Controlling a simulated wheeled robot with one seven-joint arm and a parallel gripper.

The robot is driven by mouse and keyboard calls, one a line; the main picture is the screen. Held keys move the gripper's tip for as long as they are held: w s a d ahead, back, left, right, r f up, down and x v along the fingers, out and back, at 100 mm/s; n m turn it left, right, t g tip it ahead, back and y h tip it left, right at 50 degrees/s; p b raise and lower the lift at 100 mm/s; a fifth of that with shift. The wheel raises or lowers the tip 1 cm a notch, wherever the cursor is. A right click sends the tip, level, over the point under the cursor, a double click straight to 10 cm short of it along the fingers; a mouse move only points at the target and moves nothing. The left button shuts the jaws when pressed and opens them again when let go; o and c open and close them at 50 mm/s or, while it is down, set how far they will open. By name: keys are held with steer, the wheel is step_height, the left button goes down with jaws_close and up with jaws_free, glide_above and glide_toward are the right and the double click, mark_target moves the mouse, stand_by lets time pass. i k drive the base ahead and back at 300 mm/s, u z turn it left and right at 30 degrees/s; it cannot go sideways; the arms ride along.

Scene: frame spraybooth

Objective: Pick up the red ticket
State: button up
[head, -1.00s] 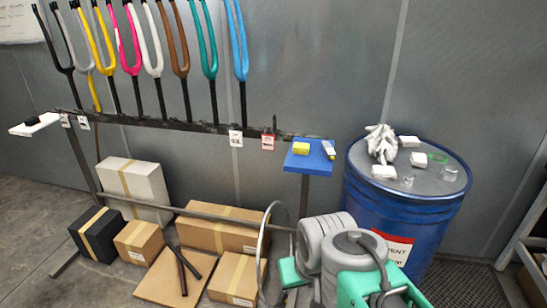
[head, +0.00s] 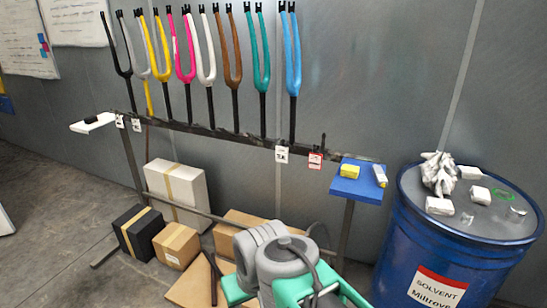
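The red ticket (head: 315,160) is a small red-and-white tag hanging from the right part of the dark rack bar (head: 225,135), under a short dark peg. White tickets hang on the same bar, one (head: 282,154) just left of the red one and two (head: 128,123) near the left end. My gripper (head: 318,292) seems to be at the bottom of the view, on my grey and green arm. Its fingers cannot be made out. It is below and apart from the red ticket.
Coloured forks (head: 292,70) stand along the bar. A blue solvent drum (head: 425,245) stands at right. Boxes (head: 178,195) crowd the floor under the rack. Open floor lies at left.

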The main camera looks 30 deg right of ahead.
mark_target(316, 159)
steer(key=u, duration=0.1)
steer(key=i, duration=1.4)
steer(key=z, duration=0.65)
